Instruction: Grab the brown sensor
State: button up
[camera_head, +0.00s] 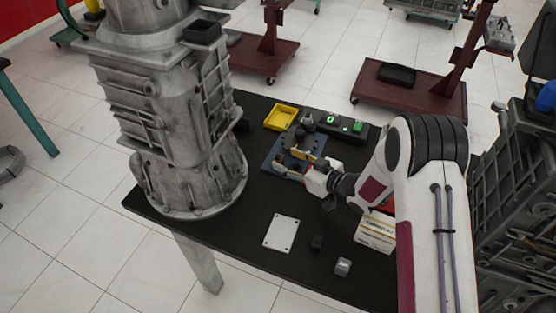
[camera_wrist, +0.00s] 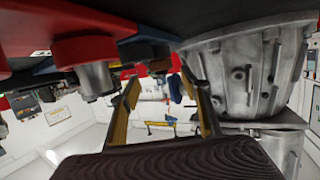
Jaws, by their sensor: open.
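My gripper (camera_head: 283,160) reaches left over the blue-grey plate (camera_head: 276,150) on the black table. Its fingers are apart, and I see nothing held between them. In the wrist view my gripper (camera_wrist: 162,80) also shows its two yellowish fingers spread, with the tilted view showing the table side at the top. Dark round parts (camera_head: 306,122) stand at the plate's far edge. I cannot pick out the brown sensor for certain in either view; it may be hidden by my gripper or too small to tell.
A large grey metal housing (camera_head: 165,110) stands on the table (camera_head: 240,222) at left. A yellow tray (camera_head: 281,117) and a dark box with green buttons (camera_head: 345,126) lie behind the plate.

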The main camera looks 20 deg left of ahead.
aim_at(280, 158)
jog(key=x, duration=0.2)
jog(key=shift+s+a+f, duration=0.15)
jog(key=shift+a+f, duration=0.15)
jog(key=shift+a, duration=0.05)
jog(key=shift+x, duration=1)
jog(key=shift+c, duration=0.5)
jog(key=c, duration=1)
